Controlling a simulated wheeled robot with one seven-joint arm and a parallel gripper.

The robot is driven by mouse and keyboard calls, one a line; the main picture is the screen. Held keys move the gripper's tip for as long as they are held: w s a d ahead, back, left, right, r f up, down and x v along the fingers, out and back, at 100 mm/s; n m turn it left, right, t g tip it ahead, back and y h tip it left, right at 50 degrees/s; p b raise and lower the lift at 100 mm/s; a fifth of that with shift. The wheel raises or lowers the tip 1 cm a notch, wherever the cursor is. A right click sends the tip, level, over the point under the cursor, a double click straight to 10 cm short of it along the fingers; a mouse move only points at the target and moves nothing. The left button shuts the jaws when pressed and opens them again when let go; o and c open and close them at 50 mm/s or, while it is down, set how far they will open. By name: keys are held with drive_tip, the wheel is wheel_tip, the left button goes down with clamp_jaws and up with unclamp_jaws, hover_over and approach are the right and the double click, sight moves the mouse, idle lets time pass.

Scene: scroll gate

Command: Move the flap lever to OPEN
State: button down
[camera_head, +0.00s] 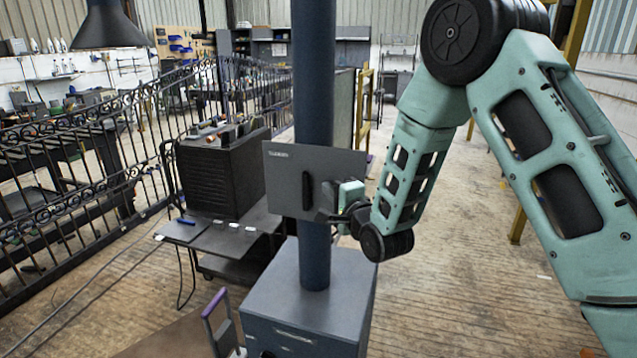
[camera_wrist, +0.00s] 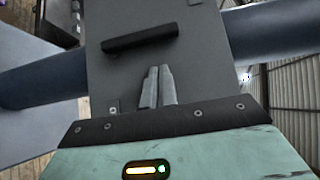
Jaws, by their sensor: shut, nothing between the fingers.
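A grey panel (camera_head: 283,205) is fixed to a dark blue post (camera_head: 315,90). A short dark bar (camera_head: 307,190) stands upright on its face; this may be the flap lever. In the wrist view, the bar (camera_wrist: 140,38) lies across the grey panel (camera_wrist: 210,65). My gripper (camera_head: 330,207) is at the panel's lower right, beside the bar. In the wrist view, my gripper's fingers (camera_wrist: 158,72) are together and empty, with their tips apart from the bar in the picture. No OPEN mark is legible; the small lettering at the panel's top left is too small to read.
A grey box (camera_head: 310,300) forms the post's base. A purple-topped frame (camera_head: 215,305) stands at its lower left. A dark machine (camera_head: 222,175) sits on a cart behind the panel. A black scroll gate (camera_head: 90,170) runs along the left. The wooden floor at right is mostly clear.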

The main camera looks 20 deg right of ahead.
sight(306, 192)
drive_tip(key=shift+w+a+p, duration=0.25)
drive_tip(key=shift+w+a, duration=0.15)
drive_tip(key=shift+a, duration=0.25)
drive_tip(key=shift+w+a+p, duration=0.2)
drive_tip(key=shift+w+a, duration=0.2)
drive_tip(key=shift+a, duration=0.2)
